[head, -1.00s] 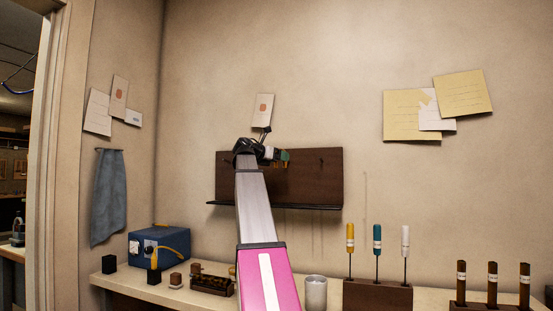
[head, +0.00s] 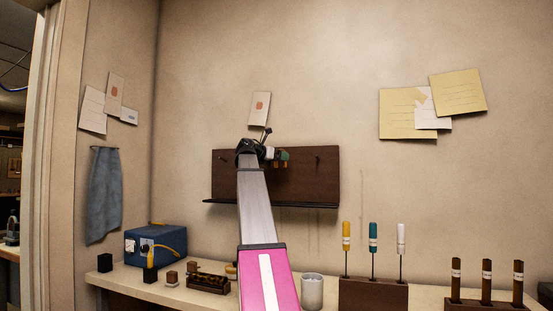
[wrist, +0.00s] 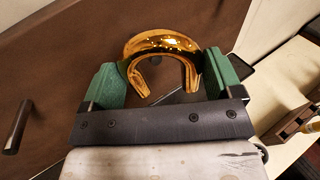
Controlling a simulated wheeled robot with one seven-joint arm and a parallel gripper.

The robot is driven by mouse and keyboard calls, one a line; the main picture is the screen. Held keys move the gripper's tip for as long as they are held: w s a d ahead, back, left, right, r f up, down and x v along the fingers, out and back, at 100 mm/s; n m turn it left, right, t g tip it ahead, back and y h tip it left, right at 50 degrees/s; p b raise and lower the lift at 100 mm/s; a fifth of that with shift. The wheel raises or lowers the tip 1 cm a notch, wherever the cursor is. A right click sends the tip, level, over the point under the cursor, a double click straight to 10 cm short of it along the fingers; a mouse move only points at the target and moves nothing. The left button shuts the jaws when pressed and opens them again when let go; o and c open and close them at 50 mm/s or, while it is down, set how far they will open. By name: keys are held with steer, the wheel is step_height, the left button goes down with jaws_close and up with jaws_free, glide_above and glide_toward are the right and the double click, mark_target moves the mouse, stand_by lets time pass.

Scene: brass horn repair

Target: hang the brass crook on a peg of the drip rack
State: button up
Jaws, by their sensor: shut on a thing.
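The drip rack (head: 305,185) is a dark brown board on the wall with a black ledge along its bottom. One peg (head: 318,158) shows at its right side. A peg (wrist: 18,127) also stands out at the left of the wrist view. The brass crook (wrist: 165,45) is a shiny U-shaped tube. My gripper (wrist: 160,82) is shut on it, with a green finger pad against each side. In the head view my gripper (head: 282,156) is in front of the board and mostly hides the crook. A small dark spot shows inside the curve; I cannot tell whether it is a peg.
The bench (head: 430,296) below holds a blue box (head: 155,245), a metal cup (head: 312,291), a block with three coloured-handled tools (head: 373,294) and a rack of brown tubes (head: 487,280). A paper card (head: 260,107) hangs above the board.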

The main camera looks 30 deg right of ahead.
steer(key=shift+w+d+f, duration=0.3)
steer(key=shift+w+d, duration=0.3)
steer(key=shift+d, duration=0.15)
steer(key=shift+w+d+f, duration=0.3)
steer(key=shift+w+d, duration=0.3)
steer(key=shift+d, duration=0.1)
steer(key=o, duration=0.7)
steer(key=shift+o, duration=0.2)
steer(key=v, duration=1.1)
